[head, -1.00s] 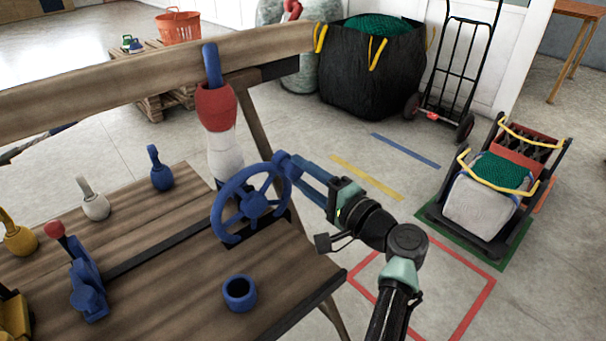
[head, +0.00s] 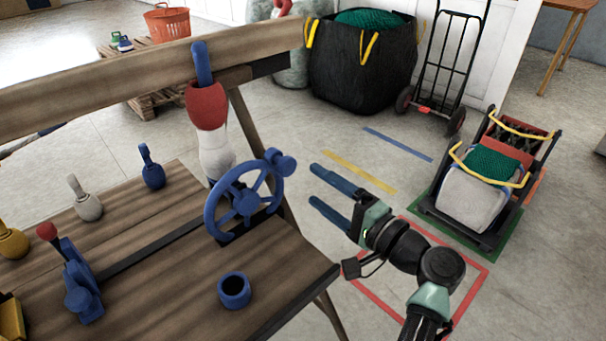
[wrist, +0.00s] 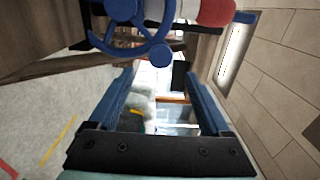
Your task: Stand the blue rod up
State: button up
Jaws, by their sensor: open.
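A blue rod (head: 202,63) sticks up, tilted slightly, out of the red top of a red-and-white holder (head: 207,106) behind the bench. Its lower end is hidden inside. A blue handwheel (head: 247,203) with a round rim knob (head: 284,164) stands at the bench's right edge. In the wrist view the wheel (wrist: 125,10) shows at top left and the holder's red part (wrist: 216,12) at the top. My gripper (head: 314,186) is open and empty, right of the wheel and apart from it. Its blue fingers (wrist: 160,77) are spread in the wrist view.
The bench (head: 175,290) carries a blue ring (head: 234,290), a blue lever with a red knob (head: 80,285) and several pear-shaped pegs. A thick wooden beam (head: 110,75) crosses behind. A loaded cart (head: 485,195) and a black bag (head: 362,70) stand on the floor.

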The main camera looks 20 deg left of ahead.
jog(key=v, duration=0.6)
dwell(0.3)
